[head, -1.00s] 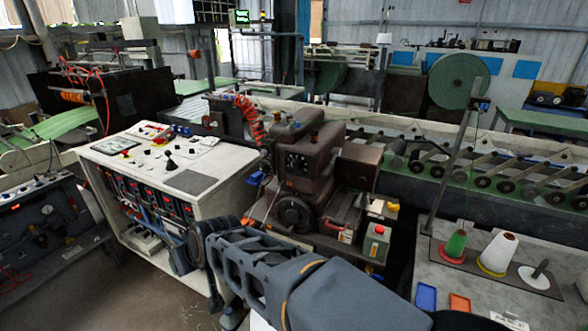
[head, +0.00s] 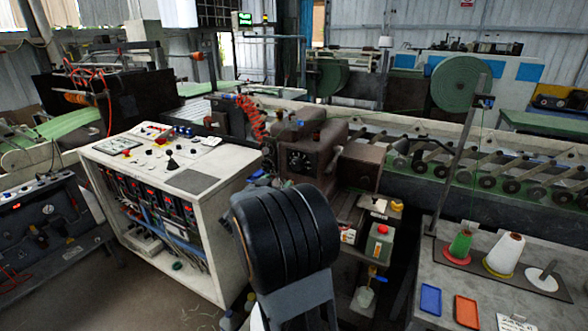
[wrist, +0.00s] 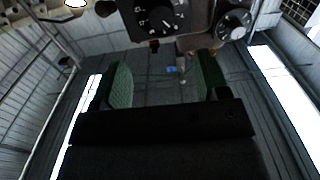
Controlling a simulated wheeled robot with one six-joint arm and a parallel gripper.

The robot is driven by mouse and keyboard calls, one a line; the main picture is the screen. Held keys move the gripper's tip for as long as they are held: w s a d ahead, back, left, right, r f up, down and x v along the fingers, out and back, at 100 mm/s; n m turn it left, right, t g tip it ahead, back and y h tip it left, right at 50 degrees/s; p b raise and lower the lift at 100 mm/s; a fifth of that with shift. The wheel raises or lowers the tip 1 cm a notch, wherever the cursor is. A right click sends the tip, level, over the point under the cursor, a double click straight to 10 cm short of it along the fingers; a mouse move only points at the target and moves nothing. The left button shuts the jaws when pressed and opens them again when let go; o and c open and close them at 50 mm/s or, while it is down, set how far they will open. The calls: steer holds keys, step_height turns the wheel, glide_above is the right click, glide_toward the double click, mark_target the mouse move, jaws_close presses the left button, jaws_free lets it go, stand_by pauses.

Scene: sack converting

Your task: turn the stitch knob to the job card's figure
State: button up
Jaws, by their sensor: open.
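The sewing machine (head: 322,140) stands in the middle of the head view, with a dark marked dial (head: 299,161) on its front. In the wrist view a dark dial (wrist: 158,17) with white marks and a pointer shows at the top. A round knob (wrist: 234,25) with white marks sits right of it; I cannot tell which is the stitch knob. My gripper (wrist: 165,82) is open and empty, its green-padded fingers apart and below both dials in the picture. My arm hides the gripper in the head view. A white card (head: 514,322), perhaps the job card, lies bottom right; its writing is unreadable.
A control cabinet (head: 222,208) stands left of the machine. A grey table (head: 468,243) at right holds thread cones, a blue tray (head: 430,299) and an orange tray (head: 466,311). Floor shows at lower left.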

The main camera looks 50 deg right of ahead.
mark_target(296, 167)
steer(key=p+x, duration=0.2)
steer(key=x, duration=0.9)
steer(key=shift+w+d, duration=0.15)
steer(key=shift+d, duration=0.2)
steer(key=shift+c, duration=0.2)
steer(key=shift+f, duration=0.1)
steer(key=c, duration=0.9)
